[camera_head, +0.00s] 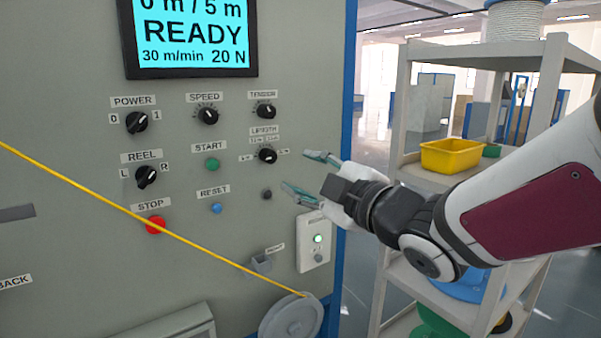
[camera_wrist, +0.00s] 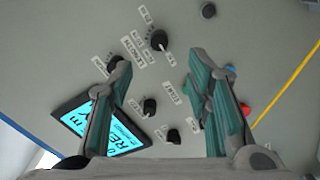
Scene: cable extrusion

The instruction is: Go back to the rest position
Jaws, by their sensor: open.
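My gripper (camera_head: 306,173) is open and empty in front of the right side of a grey control panel (camera_head: 60,90). Its two teal fingers point left toward the length knob (camera_head: 267,156), apart from it as far as I can tell. In the wrist view my gripper (camera_wrist: 165,100) has its fingers spread, with panel knobs and labels behind them. The display (camera_head: 193,35) reads "0 m / 5 m", "READY", "30 m/min" and "20 N". My arm reaches in from the right edge.
A yellow cable (camera_head: 140,218) runs diagonally across the panel to a grey pulley (camera_head: 292,318). A shelf rack (camera_head: 400,110) with a yellow bin (camera_head: 451,155) and spools stands behind my arm. Red stop (camera_head: 155,225), green start (camera_head: 212,165) and blue reset (camera_head: 216,208) buttons sit left of my gripper.

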